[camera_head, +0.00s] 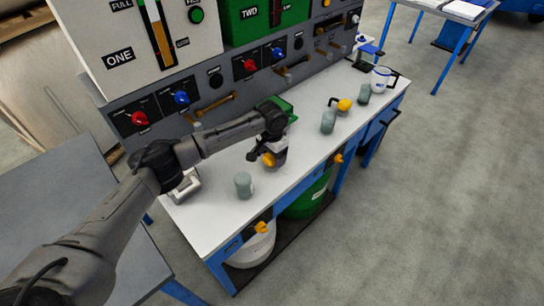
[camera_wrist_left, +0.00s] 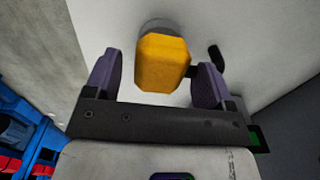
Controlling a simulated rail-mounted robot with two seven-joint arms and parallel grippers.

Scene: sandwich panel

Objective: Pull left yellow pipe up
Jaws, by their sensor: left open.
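The left yellow pipe (camera_head: 269,159) stands on the white bench top, partly hidden by my left gripper. In the left wrist view its blocky yellow end (camera_wrist_left: 163,62) sits between the two purple-grey fingers. My left gripper (camera_head: 265,153) is open, with one finger on each side of the yellow end and a visible gap at the left finger. The right finger is close to a dark stub beside the yellow end, and I cannot tell if they touch. A second yellow pipe (camera_head: 344,105) stands farther right on the bench. My right gripper is not in view.
Grey-green cylinders (camera_head: 243,185) stand on the white bench top (camera_head: 215,215). A white mug (camera_head: 381,78) is at the far right end. The control panel (camera_head: 245,75) with knobs and handles rises behind. Yellow valves (camera_head: 262,227) stick out from the bench's front edge.

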